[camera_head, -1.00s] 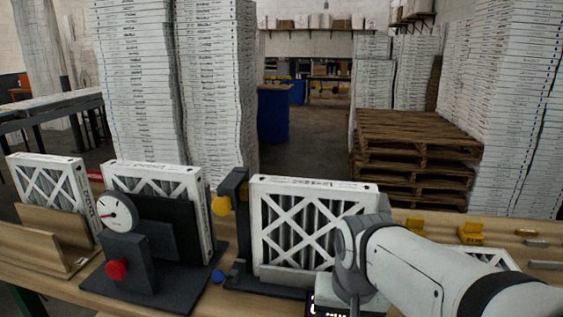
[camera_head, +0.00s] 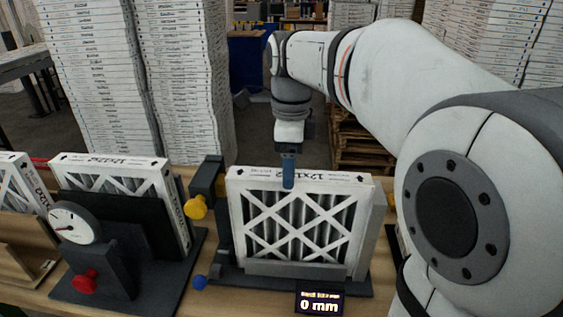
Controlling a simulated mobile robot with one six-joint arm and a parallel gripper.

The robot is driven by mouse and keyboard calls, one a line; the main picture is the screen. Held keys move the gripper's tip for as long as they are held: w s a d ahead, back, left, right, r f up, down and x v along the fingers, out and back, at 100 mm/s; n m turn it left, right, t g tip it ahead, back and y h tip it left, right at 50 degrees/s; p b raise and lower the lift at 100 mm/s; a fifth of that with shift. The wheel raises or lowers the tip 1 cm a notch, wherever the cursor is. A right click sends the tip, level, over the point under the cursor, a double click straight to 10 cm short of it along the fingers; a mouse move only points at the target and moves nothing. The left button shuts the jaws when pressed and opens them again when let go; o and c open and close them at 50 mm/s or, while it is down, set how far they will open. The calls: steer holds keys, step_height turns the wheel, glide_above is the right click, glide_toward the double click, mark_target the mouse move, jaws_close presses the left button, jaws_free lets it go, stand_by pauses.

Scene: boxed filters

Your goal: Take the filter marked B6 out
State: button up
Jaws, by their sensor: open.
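Three white-framed filters with crossed lattice faces stand upright on the bench. Another filter (camera_head: 112,168) stands in the gauge fixture on the left, and a third filter (camera_head: 12,180) is cut off at the left edge. The printing on the top edges looks like a size; I cannot read a B6 mark on any of them. My gripper (camera_head: 288,178) points down at the center filter's top edge, its blue finger overlapping that edge in view. Contact cannot be told.
The gauge fixture has a dial (camera_head: 74,223) and a red knob (camera_head: 84,281). A yellow knob (camera_head: 196,207) and a blue knob (camera_head: 200,282) are left of the center filter. A wooden holder (camera_head: 22,247) stands far left. Tall filter stacks (camera_head: 185,90) rise behind the bench.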

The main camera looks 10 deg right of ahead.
mark_target(286, 194)
steer(key=shift+w+f, duration=0.2)
steer(key=shift+f, duration=4)
steer(key=shift+c, duration=0.6)
steer(key=c, duration=1)
steer(key=shift+r, duration=0.1)
steer(key=shift+a+p, duration=0.3)
steer(key=shift+p, duration=0.1)
steer(key=o, duration=0.7)
